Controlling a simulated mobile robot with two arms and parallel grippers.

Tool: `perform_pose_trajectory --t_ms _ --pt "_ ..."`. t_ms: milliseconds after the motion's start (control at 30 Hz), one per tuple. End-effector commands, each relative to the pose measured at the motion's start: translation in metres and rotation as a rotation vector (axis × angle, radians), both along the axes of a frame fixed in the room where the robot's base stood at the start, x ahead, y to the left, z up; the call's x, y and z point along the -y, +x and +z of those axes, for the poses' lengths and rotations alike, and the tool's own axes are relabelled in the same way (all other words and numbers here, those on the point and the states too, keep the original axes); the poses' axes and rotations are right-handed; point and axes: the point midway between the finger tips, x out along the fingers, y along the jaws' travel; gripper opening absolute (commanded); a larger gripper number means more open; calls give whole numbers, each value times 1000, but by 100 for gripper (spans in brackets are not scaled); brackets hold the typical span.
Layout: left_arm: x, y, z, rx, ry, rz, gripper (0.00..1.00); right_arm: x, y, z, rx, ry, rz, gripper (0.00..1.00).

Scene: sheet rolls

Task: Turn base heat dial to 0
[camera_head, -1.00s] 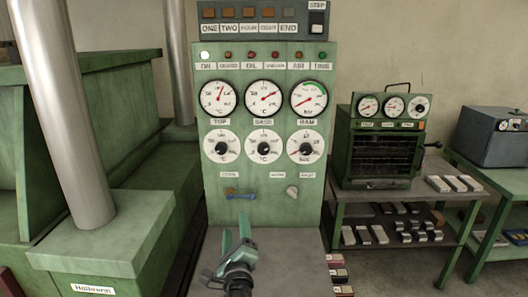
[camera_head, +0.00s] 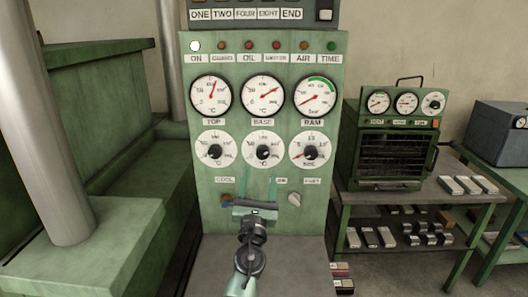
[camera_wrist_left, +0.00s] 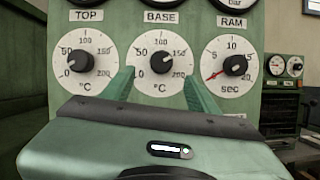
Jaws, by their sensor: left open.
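The base heat dial (camera_head: 263,151) is a black knob on a white scale disc, in the middle of the lower dial row on the green panel. My left gripper (camera_head: 258,182) is open and empty, just below and in front of the dial. In the left wrist view its two green fingertips (camera_wrist_left: 157,82) stand apart on either side of the lower dial, not touching the knob. My right gripper is not in view.
The top dial (camera_head: 215,151) and ram dial (camera_head: 310,151) sit close on either side. Gauges (camera_head: 263,96) are above. A grey knob (camera_head: 294,199) is at lower right. A small green oven (camera_head: 390,150) stands on a table at right.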

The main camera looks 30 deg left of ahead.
Motion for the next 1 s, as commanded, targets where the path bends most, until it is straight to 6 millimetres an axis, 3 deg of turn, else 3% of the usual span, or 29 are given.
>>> perform_pose_trajectory --t_ms 233,533,967,1000 --pt "-6 17 8 -12 22 1 59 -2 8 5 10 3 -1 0" --pt "-26 55 25 -12 20 1 59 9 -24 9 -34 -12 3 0" --pt "-33 67 29 -12 18 2 59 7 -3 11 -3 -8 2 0" --pt "-33 67 29 -11 19 1 54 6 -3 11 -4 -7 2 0"
